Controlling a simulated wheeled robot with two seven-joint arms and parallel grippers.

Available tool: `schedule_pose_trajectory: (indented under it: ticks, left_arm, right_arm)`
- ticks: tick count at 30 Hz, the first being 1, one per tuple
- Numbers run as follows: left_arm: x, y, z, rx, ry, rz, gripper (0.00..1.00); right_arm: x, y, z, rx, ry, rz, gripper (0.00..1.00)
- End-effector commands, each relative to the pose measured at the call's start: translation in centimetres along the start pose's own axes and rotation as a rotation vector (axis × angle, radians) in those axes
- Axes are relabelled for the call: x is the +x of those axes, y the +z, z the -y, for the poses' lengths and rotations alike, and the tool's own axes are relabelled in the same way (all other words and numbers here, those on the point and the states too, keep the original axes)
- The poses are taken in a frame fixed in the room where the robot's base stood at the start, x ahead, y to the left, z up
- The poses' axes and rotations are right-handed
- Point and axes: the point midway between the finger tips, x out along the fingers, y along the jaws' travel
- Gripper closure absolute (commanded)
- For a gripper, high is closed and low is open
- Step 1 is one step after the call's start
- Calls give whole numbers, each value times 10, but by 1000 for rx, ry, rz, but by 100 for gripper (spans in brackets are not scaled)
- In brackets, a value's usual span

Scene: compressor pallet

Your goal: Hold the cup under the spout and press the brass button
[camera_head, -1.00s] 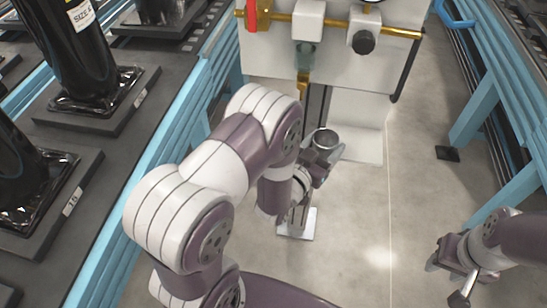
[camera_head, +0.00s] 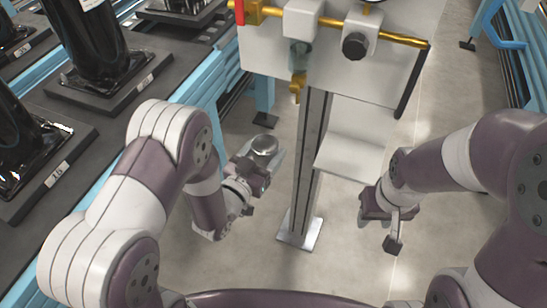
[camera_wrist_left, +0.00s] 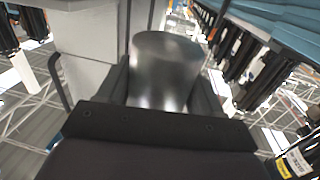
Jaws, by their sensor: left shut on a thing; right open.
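The cup (camera_head: 264,146) is a grey metal cylinder. My left gripper (camera_head: 260,165) is shut on it, left of the stand's post and lower than the spout. In the left wrist view the cup (camera_wrist_left: 165,70) sits between the two dark fingers. The brass spout (camera_head: 298,86) hangs under the panel, right of the cup and apart from it. A brass piece (camera_head: 254,12) shows at the left end of the brass pipe; I cannot tell if it is the button. My right gripper (camera_head: 393,232) is open and empty, low in front of the white shelf.
The white panel (camera_head: 385,75) stands on a grey post (camera_head: 307,165) with a foot plate on the floor. A white shelf (camera_head: 352,152) juts out below the panel. Black wrapped units on pallets (camera_head: 105,85) line the left conveyor. A blue frame (camera_head: 510,85) stands at right.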

Motion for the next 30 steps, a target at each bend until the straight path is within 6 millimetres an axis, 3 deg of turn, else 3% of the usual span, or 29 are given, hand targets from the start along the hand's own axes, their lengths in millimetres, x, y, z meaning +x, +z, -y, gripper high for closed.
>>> schedule_pose_trajectory:
  ticks: [3, 6, 30]
  left_arm:
    - [3, -3, -28, 3, 95, 0, 70]
    - [7, -6, -35, 5, 120, 0, 70]
    - [106, -22, -19, 4, 117, 0, 70]
  right_arm:
    - [8, 1, 0, 0, 0, 0, 57]
    - [7, 1, 0, 0, 0, 0, 57]
    - [14, 2, 0, 0, 0, 0, 57]
